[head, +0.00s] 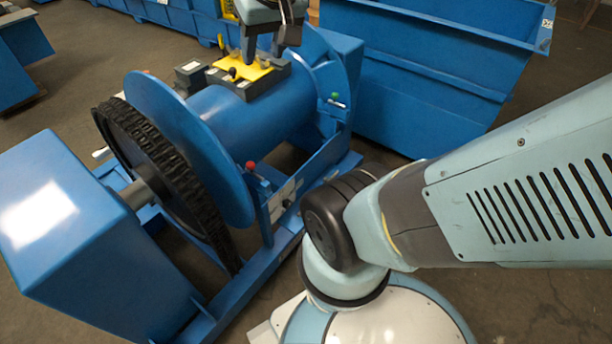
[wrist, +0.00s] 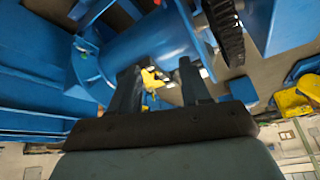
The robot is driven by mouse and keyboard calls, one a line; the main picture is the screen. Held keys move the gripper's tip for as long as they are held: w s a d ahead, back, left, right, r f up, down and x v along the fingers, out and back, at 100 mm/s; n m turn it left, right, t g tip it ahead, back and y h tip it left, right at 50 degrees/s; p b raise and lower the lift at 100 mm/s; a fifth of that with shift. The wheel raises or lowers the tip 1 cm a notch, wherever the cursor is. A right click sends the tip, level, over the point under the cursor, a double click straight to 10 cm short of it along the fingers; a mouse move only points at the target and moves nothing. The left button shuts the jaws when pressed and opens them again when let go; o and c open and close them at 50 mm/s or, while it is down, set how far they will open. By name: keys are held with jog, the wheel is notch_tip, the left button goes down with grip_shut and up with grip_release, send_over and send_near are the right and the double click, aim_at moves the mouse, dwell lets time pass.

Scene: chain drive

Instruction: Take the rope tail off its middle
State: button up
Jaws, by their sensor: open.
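A blue drum (head: 225,112) lies on its side in a blue frame, with a round flange at each end. A yellow piece (head: 238,70) with a dark knob sits in a dark block on top of the drum. My gripper (head: 263,53) is open just above and behind the yellow piece, pointing down. In the wrist view the yellow piece (wrist: 150,78) shows between the two dark fingers, with nothing gripped. I cannot make out a rope tail for certain in either view.
A black chain (head: 165,165) runs around a wheel beside the left flange (head: 190,140). A red-knobbed lever (head: 252,168) and a green-knobbed lever (head: 335,98) stand at the front. A blue bin (head: 440,75) stands at the right. A blue housing (head: 60,230) is at the left.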

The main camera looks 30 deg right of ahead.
jog(key=w+d+f+m+g, duration=0.1)
jog(key=w+d+f+m, duration=0.3)
jog(key=w+f, duration=0.8)
jog(key=w+d+f+m+g, duration=0.1)
jog(key=w+d+f+m, duration=0.3)
jog(key=w+f, duration=0.75)
jog(key=shift+s+d+f+m+g, duration=0.75)
jog(key=shift+s+d+f, duration=0.85)
jog(key=shift+f, duration=7.05)
jog(key=shift+s+d+f+m+g, duration=0.3)
jog(key=shift+s+d+f+m, duration=1.05)
jog(key=shift+f, duration=7.25)
jog(key=shift+s+d+f+m+g, duration=0.6)
jog(key=shift+s+d+f, duration=1.3)
jog(key=shift+f, duration=6.75)
jog(key=shift+s+a, duration=0.15)
jog(key=shift+a, duration=0.05)
jog(key=shift+c, duration=0.2)
grip_shut()
